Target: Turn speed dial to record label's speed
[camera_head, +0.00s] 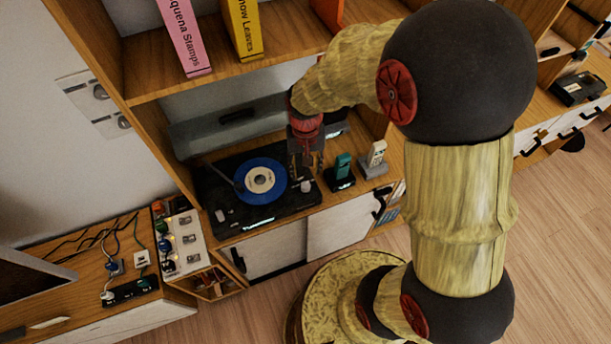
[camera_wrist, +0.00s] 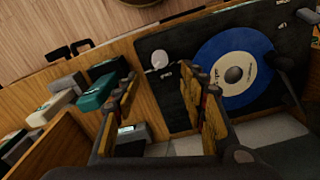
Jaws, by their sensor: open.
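The turntable (camera_head: 285,205) is a black deck on the wooden shelf, with a blue record (camera_head: 243,178) on it. The record also shows in the wrist view (camera_wrist: 222,50); its pale centre label (camera_head: 260,180) has print too small to read. A round light-grey knob, apparently the speed dial (camera_wrist: 160,60), sits near the deck's edge; it shows in the head view (camera_head: 306,186) right of the record. Its setting is unreadable. My gripper (camera_head: 306,160) hangs above the deck's right side. In the wrist view my gripper (camera_wrist: 167,88) has its fingers apart and empty, with the dial visible beyond the gap.
A shelf above holds a pink book (camera_head: 185,38) and a yellow book (camera_head: 242,30). A switch panel (camera_head: 180,240) stands left.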

